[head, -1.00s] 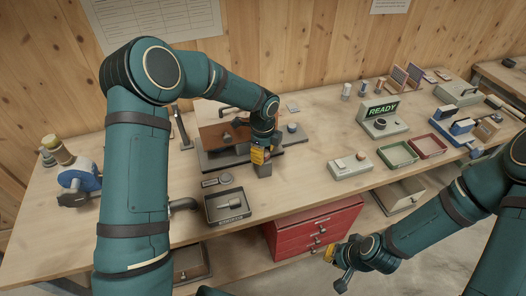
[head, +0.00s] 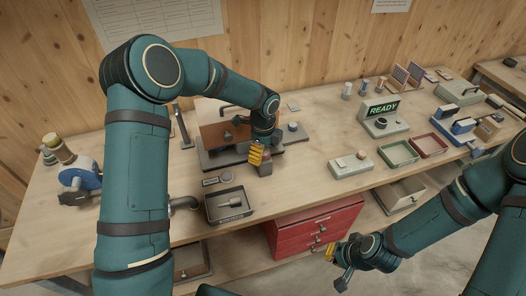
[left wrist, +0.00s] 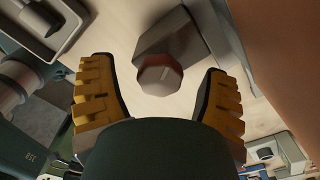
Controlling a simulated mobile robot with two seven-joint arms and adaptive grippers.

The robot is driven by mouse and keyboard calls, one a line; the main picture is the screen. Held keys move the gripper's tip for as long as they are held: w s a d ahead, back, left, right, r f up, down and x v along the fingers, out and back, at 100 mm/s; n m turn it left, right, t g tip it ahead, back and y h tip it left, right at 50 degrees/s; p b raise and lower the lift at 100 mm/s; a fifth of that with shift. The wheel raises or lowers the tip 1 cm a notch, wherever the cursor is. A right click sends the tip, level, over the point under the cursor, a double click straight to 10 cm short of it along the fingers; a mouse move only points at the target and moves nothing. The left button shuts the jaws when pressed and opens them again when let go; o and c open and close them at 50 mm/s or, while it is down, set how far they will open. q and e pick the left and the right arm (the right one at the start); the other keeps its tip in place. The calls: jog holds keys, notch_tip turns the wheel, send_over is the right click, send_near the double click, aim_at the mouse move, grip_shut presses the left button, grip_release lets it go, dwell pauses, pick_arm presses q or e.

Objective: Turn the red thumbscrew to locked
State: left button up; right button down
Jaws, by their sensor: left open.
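A small knob with a pale faceted end and a reddish rim (left wrist: 160,74) stands out from a grey block (left wrist: 172,42) in the left wrist view; it looks like the thumbscrew. My left gripper (left wrist: 158,100) is open, with one yellow-padded finger on each side of the knob and a gap on both sides. In the head view my left gripper (head: 257,154) is beside the grey block (head: 265,168), and the knob is not clear there. My right gripper (head: 339,262) hangs low in front of the bench, away from the block; its jaws are too small to read.
A brown-panelled fixture (head: 218,134) stands behind the left gripper. A dark tray (head: 228,206) lies to its front left. A READY display box (head: 382,120), a switch box (head: 350,165) and green and red trays (head: 398,153) stand to the right. Bench between is clear.

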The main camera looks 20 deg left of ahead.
pick_arm(q)
notch_tip(320, 180, up, 12)
dwell(0.4)
jog(key=shift+f, duration=0.15)
